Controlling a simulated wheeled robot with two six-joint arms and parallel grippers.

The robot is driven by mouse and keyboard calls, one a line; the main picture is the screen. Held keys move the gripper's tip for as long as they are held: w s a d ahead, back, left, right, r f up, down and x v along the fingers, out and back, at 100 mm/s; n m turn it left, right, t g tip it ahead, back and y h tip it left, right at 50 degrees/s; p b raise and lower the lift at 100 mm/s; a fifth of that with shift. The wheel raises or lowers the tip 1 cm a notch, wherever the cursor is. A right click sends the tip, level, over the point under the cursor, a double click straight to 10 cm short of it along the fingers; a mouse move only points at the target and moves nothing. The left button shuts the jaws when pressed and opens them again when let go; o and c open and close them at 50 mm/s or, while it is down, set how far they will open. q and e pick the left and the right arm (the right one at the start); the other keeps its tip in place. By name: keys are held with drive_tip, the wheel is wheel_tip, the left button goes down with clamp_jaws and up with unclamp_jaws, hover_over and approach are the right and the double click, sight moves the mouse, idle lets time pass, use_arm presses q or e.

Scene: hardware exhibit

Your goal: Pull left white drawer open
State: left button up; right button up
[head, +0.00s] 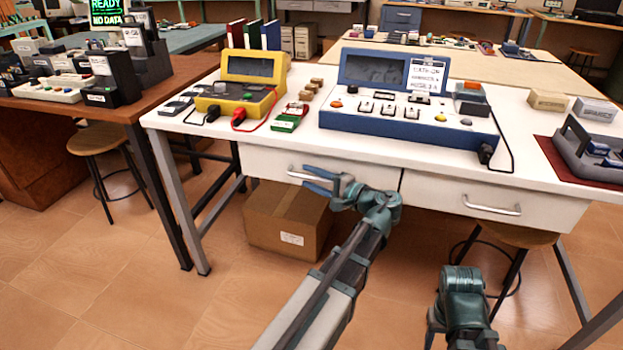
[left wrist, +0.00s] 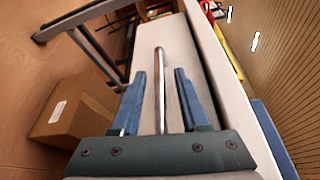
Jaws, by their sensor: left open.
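The left white drawer (head: 262,162) is under the white table top and looks shut, its front flush below the edge. Its silver bar handle (head: 296,174) is partly hidden by my left gripper (head: 312,179) in the head view. In the left wrist view, the handle (left wrist: 160,75) runs between the two open blue fingers of the left gripper (left wrist: 158,100), with gaps on both sides. Whether a finger touches it I cannot tell. The right white drawer (head: 450,196) has its own handle (head: 491,209). My right arm shows at lower right, but its fingers do not show.
A cardboard box (head: 285,219) stands on the floor below the left drawer. The white table (head: 300,138) carries a yellow device (head: 237,100), a blue console (head: 400,128) and a grey carrier (head: 590,160). A stool (head: 97,139) stands at left. The floor in front is clear.

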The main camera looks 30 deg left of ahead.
use_arm(q)
clamp_jaws()
idle(1.5)
